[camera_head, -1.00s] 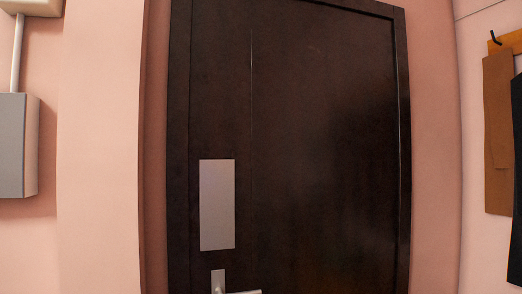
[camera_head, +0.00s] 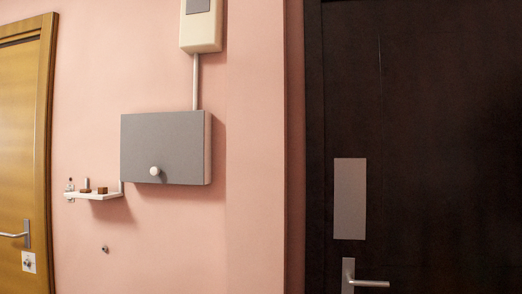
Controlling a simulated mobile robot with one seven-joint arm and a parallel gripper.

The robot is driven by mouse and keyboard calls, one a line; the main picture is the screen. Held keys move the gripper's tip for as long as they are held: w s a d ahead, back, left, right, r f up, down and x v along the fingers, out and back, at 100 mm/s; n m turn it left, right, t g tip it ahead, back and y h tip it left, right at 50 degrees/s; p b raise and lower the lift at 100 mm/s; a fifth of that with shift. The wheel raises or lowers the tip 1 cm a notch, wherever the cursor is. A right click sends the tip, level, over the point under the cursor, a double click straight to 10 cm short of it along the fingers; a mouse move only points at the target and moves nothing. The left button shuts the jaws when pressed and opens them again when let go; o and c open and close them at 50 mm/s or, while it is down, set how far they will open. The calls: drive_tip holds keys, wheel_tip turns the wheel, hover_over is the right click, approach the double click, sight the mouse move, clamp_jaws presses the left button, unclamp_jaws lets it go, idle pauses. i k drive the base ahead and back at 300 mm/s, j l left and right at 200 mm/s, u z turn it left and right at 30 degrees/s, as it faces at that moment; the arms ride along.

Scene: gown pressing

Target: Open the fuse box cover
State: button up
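The fuse box is a wall-mounted box with a grey front cover (camera_head: 160,138) and a pale side. It is on the pink wall, left of the picture's middle. A round white knob (camera_head: 155,171) sits low on the cover. The cover looks shut, lying flat over the front. A pale conduit (camera_head: 196,82) runs from the box up to a cream box (camera_head: 201,34) with a grey panel above it. My gripper is not in view.
A dark door (camera_head: 425,130) with a metal plate (camera_head: 350,199) and lever handle (camera_head: 370,283) stands at the right. A yellow-brown wooden door (camera_head: 22,150) is at the far left.

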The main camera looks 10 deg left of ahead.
sight(164, 147)
drive_tip(key=u, duration=1.25)
